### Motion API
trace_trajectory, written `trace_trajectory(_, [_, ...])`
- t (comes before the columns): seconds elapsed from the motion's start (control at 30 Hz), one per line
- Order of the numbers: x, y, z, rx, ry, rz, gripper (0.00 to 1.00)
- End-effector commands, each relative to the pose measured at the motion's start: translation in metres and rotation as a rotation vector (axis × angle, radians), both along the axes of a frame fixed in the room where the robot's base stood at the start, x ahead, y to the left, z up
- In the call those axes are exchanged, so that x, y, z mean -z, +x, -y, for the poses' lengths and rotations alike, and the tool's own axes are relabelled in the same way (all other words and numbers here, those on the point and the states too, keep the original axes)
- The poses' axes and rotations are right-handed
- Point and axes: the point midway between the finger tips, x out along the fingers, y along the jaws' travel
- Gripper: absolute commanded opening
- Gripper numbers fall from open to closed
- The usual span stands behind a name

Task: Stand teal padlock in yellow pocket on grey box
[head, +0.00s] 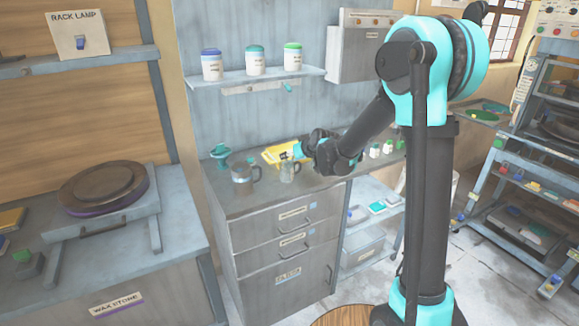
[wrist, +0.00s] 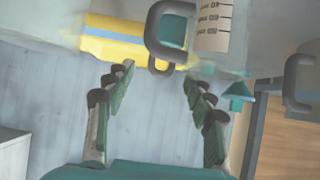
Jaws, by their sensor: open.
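My gripper (head: 305,150) is over the counter beside the yellow tray, and its green-lined fingers (wrist: 158,85) are spread with nothing between them in the wrist view. I cannot make out a clear teal padlock. A teal patch (wrist: 173,32) shows through a dark handle in the wrist view, and a small teal piece (head: 287,87) sits under the wall shelf. A yellow tray (head: 272,155) lies on the counter by the wall; a yellow, blue-striped thing (wrist: 125,42) shows in the wrist view. No yellow pocket on a grey box can be clearly told.
Two handled mugs, one left (head: 242,173) and one right (head: 289,171), stand on the grey counter (head: 235,203) near my gripper. A teal stand (head: 221,154) is at the left. Small bottles (head: 375,151) stand at the right. The wall shelf (head: 258,77) holds three jars.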

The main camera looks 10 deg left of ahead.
Motion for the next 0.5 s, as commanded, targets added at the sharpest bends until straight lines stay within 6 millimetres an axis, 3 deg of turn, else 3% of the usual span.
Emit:
trace_trajectory(0.27, [0.0011, 0.0012, -0.0007, 0.0, 0.0, 0.0, 0.53])
trace_trajectory(0.5, [0.001, 0.0012, -0.0007, 0.0, 0.0, 0.0, 0.23])
